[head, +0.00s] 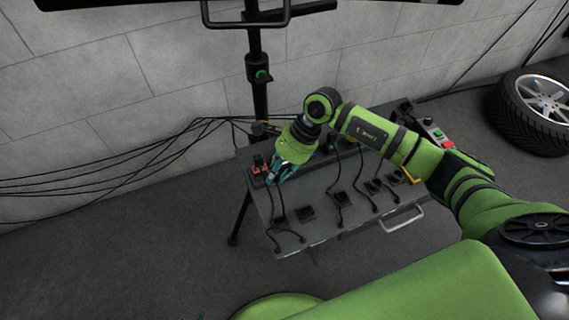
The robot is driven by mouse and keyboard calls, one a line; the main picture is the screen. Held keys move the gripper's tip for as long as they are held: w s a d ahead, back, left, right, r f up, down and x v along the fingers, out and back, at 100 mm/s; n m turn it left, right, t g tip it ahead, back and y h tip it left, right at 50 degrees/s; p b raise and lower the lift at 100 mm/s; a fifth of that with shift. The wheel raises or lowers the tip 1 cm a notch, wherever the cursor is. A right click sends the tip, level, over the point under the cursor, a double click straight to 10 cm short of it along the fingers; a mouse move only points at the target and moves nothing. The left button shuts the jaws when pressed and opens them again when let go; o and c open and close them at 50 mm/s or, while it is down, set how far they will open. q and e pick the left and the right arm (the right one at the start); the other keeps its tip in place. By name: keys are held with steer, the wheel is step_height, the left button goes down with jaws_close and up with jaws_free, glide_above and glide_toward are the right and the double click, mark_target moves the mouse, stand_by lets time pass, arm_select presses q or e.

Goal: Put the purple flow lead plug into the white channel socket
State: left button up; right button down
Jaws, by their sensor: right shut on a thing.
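My right gripper (279,176) is over the left end of the grey bench (322,228), angled down. It is shut on a small plug that is mostly hidden by the fingers. A thin dark lead (271,205) runs down from there to the front edge of the bench. The plug's purple colour does not show at this size. Several small black sockets or holders (306,213) stand on the bench top to the right, some with leads. I cannot tell which is the white channel socket. My left gripper is not in view.
A small black and orange unit (260,168) sits at the bench's left end, close to the gripper. A black post (258,75) rises behind. Loose cables (110,185) hang along the wall. A control box with buttons (437,134) and a wheel (537,110) are at right.

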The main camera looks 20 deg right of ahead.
arm_select(q)
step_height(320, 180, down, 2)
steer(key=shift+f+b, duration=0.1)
steer(key=shift+b, duration=0.85)
arm_select(e)
steer(key=d, duration=0.6)
steer(key=shift+w, duration=0.15)
arm_select(q)
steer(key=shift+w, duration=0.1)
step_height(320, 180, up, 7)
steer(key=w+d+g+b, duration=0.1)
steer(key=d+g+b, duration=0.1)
steer(key=b, duration=0.4)
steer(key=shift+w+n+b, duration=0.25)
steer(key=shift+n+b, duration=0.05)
steer(key=shift+b, duration=0.1)
arm_select(e)
steer(key=shift+w+a, duration=0.15)
steer(key=shift+w, duration=1.75)
steer(key=shift+w+a, duration=0.1)
steer(key=shift+w, duration=1.75)
